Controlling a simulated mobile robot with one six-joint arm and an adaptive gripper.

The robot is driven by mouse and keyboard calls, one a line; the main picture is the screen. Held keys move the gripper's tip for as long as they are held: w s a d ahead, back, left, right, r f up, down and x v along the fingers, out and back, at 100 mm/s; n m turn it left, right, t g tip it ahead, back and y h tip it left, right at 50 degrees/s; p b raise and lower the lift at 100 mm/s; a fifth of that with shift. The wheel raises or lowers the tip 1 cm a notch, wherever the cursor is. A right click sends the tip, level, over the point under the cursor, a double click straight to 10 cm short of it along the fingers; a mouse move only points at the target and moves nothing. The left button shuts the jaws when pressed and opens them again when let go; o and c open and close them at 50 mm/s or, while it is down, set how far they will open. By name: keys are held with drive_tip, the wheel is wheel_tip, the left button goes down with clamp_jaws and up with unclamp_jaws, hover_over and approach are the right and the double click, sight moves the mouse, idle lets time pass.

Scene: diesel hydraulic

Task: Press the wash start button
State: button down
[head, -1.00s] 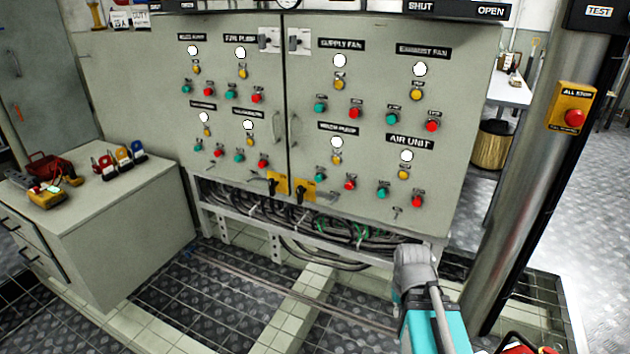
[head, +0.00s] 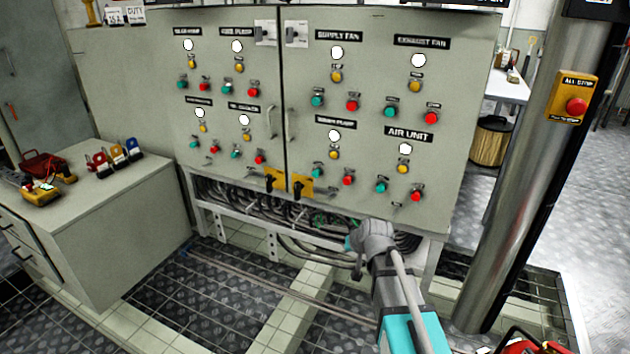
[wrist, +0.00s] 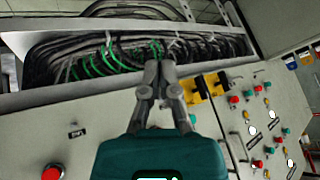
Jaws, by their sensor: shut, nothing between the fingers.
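A grey control cabinet (head: 385,60) carries paired green and red buttons under label plates. On its right door, a lower-left label (head: 335,121) seems to end in "PUMP"; its first word is too blurred to be sure of "wash". Below it are a yellow lamp (head: 333,155), a green button (head: 322,176) and a red button (head: 348,180). My gripper (wrist: 157,68) is shut and empty in the wrist view, apart from the buttons, its fingers toward the cable bay under the doors.
An open cable bay (head: 260,203) runs below the doors. A steel post (head: 520,180) with an all-stop button (head: 577,106) stands right. A low cabinet (head: 125,195) with tools stands left.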

sight(314, 176)
drive_tip(key=w+a+r+m+t+y+b, duration=0.1)
drive_tip(key=w+a+r+t, duration=0.3)
drive_tip(key=w+a, duration=0.3)
drive_tip(key=w+a+r+m+t+y+b, duration=0.2)
drive_tip(key=w+a+r+t, duration=0.2)
drive_tip(key=w+a, duration=0.4)
drive_tip(key=w, duration=0.2)
drive_tip(key=shift+w+a+t+b, duration=0.2)
drive_tip(key=shift+w+t+b, duration=0.1)
drive_tip(key=shift+w, duration=0.15)
drive_tip(key=w+d, duration=0.3)
drive_tip(key=w, duration=0.5)
drive_tip(key=shift+w+d, duration=0.2)
drive_tip(key=shift+w, duration=0.3)
drive_tip(key=shift+w+d, duration=0.15)
drive_tip(key=shift+w, duration=0.3)
idle(2.1)
drive_tip(key=shift+s, duration=0.1)
idle(0.3)
drive_tip(key=shift+s+a, duration=0.3)
drive_tip(key=shift+s, duration=0.5)
